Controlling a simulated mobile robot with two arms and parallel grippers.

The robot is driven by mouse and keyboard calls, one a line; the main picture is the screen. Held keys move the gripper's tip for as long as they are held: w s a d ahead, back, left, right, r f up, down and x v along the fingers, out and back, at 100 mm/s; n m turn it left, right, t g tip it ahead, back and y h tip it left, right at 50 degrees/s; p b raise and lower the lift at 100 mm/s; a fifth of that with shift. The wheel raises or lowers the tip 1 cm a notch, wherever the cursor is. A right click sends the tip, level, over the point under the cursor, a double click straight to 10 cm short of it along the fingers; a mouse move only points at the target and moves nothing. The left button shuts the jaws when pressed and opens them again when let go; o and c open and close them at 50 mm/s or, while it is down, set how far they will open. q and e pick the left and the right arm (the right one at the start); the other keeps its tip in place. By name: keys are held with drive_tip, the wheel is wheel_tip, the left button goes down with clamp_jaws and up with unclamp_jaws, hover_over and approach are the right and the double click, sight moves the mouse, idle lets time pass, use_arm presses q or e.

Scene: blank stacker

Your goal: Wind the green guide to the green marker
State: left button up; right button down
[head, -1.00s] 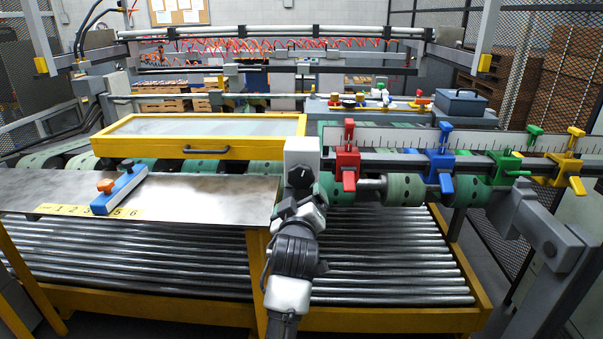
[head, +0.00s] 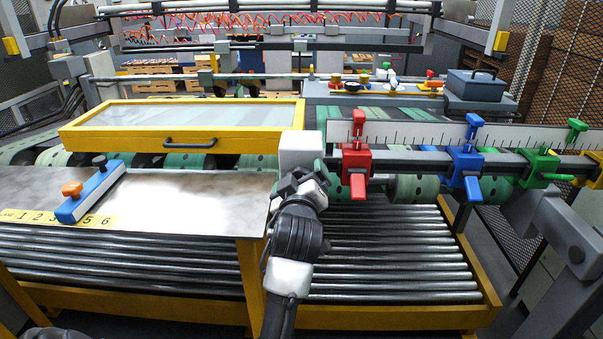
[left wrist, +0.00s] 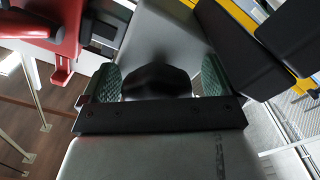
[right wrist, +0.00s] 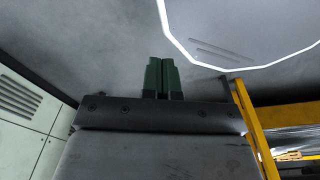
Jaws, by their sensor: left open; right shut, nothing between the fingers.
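A pale grey box (head: 301,150) stands at the rail's left end. My left gripper (head: 300,185) is in front of this box. In the left wrist view its green-padded fingers are open, one on each side of a dark knob (left wrist: 156,80); contact cannot be told. My right gripper (right wrist: 162,78) is shut and empty, seen only in the right wrist view.
The red guide (head: 356,158) is just right of the box, close to my left gripper. The blue guide (head: 463,165) is farther right. A metal plate (head: 190,205) with a blue bar (head: 91,190) lies left. Rollers (head: 390,250) lie below the rail.

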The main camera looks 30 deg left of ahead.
use_arm(q)
drive_tip(key=shift+s+d+r, duration=0.2)
drive_tip(key=shift+s+d, duration=0.05)
drive_tip(key=shift+c, duration=2.1)
drive_tip(key=c, duration=0.5)
drive_tip(key=shift+r+m+p, duration=0.1)
drive_tip(key=shift+m+p, duration=0.35)
drive_tip(key=shift+m, duration=0.35)
drive_tip(key=shift+m+p, duration=1.05)
drive_tip(key=shift+m, duration=0.15)
drive_tip(key=m+p, duration=0.2)
drive_tip(key=m, duration=0.2)
drive_tip(key=shift+r+m+p, duration=0.1)
drive_tip(key=shift+m+p, duration=0.2)
drive_tip(key=shift+p, duration=0.05)
drive_tip(key=m+p, duration=0.1)
drive_tip(key=m, duration=0.1)
drive_tip(key=m+p, duration=0.1)
drive_tip(key=m, duration=0.1)
drive_tip(key=shift+a+m+p, duration=0.2)
drive_tip(key=shift+m+p, duration=0.15)
drive_tip(key=shift+m, duration=0.35)
use_arm(e)
wheel_tip(320, 180, up, 9)
drive_tip(key=s+d, duration=0.1)
drive_tip(key=shift+s+d+f, duration=0.2)
drive_tip(key=shift+s+d, duration=0.05)
